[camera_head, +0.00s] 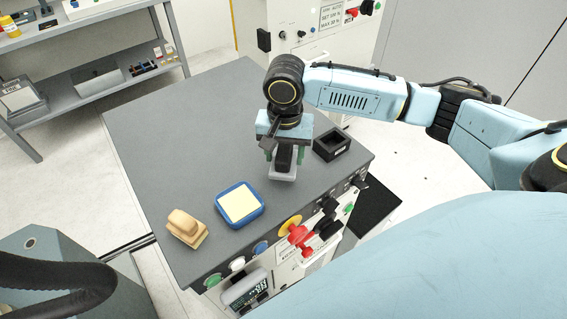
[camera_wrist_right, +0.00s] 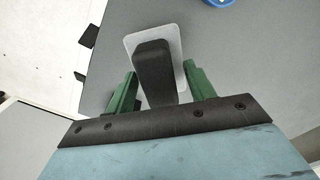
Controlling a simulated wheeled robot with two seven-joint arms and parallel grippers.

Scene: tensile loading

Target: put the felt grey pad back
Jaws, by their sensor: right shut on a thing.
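The grey felt pad (camera_head: 284,178) is a light grey rounded plate with a black block handle. My right gripper (camera_head: 285,155) is shut on this handle, over the right part of the grey bench top. In the right wrist view, the black handle (camera_wrist_right: 154,68) sits between the green fingers, and the pale pad (camera_wrist_right: 176,45) shows beyond it. I cannot tell whether the pad touches the bench top or hangs just above it. My left gripper is not in view.
A small black open box (camera_head: 332,144) stands right of the gripper. A blue tray with a yellow pad (camera_head: 240,204) and a tan wooden-handled block (camera_head: 186,228) stand at the front left. Knobs and red levers (camera_head: 299,234) line the bench's front. The bench's back left is clear.

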